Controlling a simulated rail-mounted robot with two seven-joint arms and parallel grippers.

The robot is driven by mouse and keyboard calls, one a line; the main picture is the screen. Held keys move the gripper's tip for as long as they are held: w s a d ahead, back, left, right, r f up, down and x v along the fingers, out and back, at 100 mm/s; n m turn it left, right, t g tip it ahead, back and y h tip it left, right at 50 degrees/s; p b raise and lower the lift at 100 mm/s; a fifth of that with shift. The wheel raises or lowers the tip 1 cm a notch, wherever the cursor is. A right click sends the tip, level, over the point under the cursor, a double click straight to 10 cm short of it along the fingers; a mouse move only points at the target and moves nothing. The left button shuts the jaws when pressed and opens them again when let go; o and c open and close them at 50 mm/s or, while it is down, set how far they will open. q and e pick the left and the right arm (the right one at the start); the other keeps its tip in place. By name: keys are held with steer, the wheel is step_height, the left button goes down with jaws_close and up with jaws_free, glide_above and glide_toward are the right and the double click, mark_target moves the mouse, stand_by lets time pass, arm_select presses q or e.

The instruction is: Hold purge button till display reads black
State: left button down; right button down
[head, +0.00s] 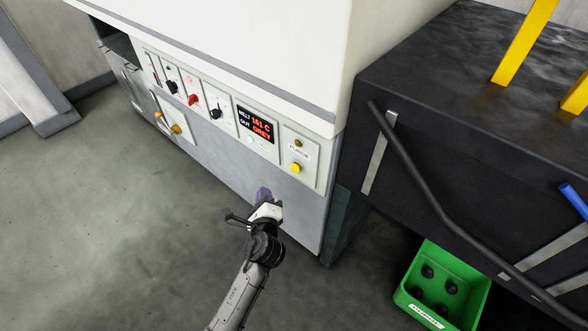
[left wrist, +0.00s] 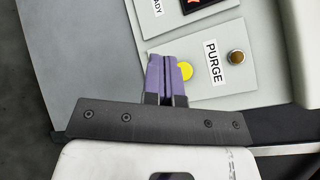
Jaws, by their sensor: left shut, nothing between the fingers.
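The yellow purge button (head: 296,168) sits on the right panel of the machine front, below the PURGE label (head: 299,149). The display (head: 255,125) reads MELT 161 C and OUT GREY. My left gripper (head: 263,192) is shut and empty, below and left of the button in the head view. In the left wrist view its purple fingertips (left wrist: 168,62) partly overlap the yellow button (left wrist: 186,70). I cannot tell from this view whether they touch it; in the head view they look apart. My right gripper is not in view.
A brass-coloured round fitting (left wrist: 237,57) is beside the PURGE label. Knobs, including a red one (head: 193,99), line the panel to the left. A dark bench (head: 440,120) with a black rail stands right. A green bin (head: 442,290) with black lumps is on the floor.

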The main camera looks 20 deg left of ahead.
mark_target(296, 168)
arm_select(q)
steer(key=shift+m, duration=0.5)
steer(key=w+d+b, duration=0.3)
steer(key=w+b, duration=0.2)
steer(key=w, duration=0.3)
stand_by(0.4)
steer(key=shift+w, duration=0.1)
stand_by(1.1)
stand_by(0.8)
